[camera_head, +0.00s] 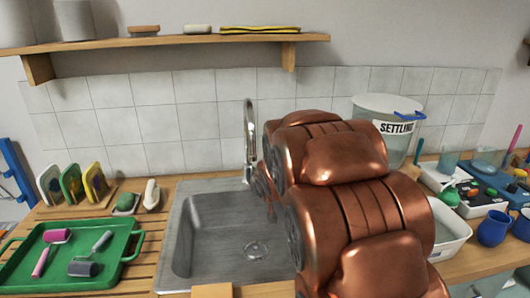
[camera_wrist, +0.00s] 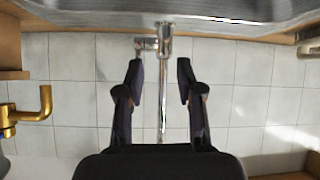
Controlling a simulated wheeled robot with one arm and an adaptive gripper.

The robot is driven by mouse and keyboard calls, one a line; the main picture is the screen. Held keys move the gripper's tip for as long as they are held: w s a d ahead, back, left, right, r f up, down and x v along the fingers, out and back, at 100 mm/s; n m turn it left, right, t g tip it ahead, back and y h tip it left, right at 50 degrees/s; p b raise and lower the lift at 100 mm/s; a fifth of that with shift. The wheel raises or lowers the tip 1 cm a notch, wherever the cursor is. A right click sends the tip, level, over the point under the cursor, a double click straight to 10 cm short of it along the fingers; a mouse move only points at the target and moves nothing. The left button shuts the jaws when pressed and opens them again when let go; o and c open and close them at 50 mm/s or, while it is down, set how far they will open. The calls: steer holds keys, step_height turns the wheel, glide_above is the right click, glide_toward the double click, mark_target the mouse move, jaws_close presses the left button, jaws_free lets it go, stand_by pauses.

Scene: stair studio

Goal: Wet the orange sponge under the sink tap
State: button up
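The chrome tap (camera_head: 250,132) stands at the back of the steel sink (camera_head: 205,225), partly behind my copper-coloured arm. In the wrist view the tap (camera_wrist: 163,85) shows between the fingers, with its base near the top of the picture. My gripper (camera_wrist: 160,68) is open, with nothing visible held between its fingers. It faces the tap and tiled wall; I cannot tell whether it touches the tap. In the head view my arm hides it. No clearly orange sponge shows; a small orange-brown block (camera_head: 143,29) lies on the wall shelf, and I cannot tell if it is the sponge.
A green tray (camera_head: 130,253) with rollers lies left of the sink, near a soap dish (camera_head: 126,205). A settling bucket (camera_head: 395,110) and white tub (camera_head: 447,232) stand right. A brass fitting (camera_wrist: 40,108) is left in the wrist view. The shelf (camera_head: 100,44) overhangs the back.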

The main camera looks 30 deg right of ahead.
steer(key=shift+w+d+r+t, duration=0.35)
steer(key=shift+w+d+t, duration=0.85)
steer(key=shift+w+d, duration=1.25)
steer(key=shift+w+d+r+t, duration=0.35)
steer(key=shift+w+d+t, duration=1.15)
steer(key=shift+w, duration=1.55)
steer(key=shift+w+d+r+t, duration=0.35)
steer(key=shift+w+d+t, duration=0.55)
steer(key=shift+w+d, duration=1.7)
steer(key=shift+w+a, duration=0.15)
jaws_close()
